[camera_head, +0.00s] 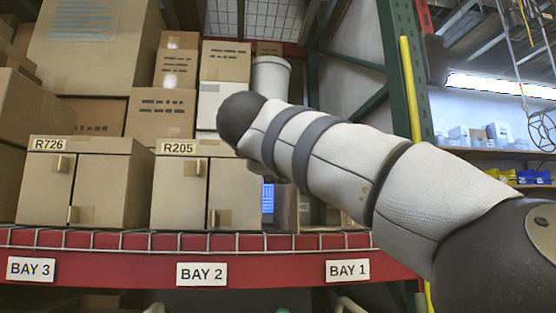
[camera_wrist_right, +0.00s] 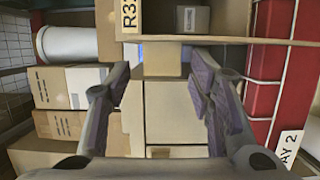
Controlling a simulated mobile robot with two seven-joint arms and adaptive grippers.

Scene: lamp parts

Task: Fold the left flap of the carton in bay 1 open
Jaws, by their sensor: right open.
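The carton in bay 1 is mostly behind my right arm in the head view; a strip of its brown board (camera_head: 285,208) shows below the arm. In the right wrist view, which is turned sideways, a carton (camera_wrist_right: 128,15) with a label starting R3 is at the top. Its front is at least partly open, and a small box (camera_wrist_right: 191,19) shows inside. A thin board (camera_wrist_right: 225,40), seen nearly edge-on, runs along its lower side and looks like a flap standing out. My right gripper (camera_wrist_right: 160,76) is open and empty, just below that board. My left gripper is not in view.
Closed cartons R205 (camera_head: 181,190) and R726 (camera_head: 100,185) stand left of bay 1. A wire rail (camera_head: 130,240) and red beam (camera_head: 120,270) edge the shelf. More boxes and a white cylinder (camera_head: 270,78) are behind. A green post (camera_head: 403,60) stands on the right.

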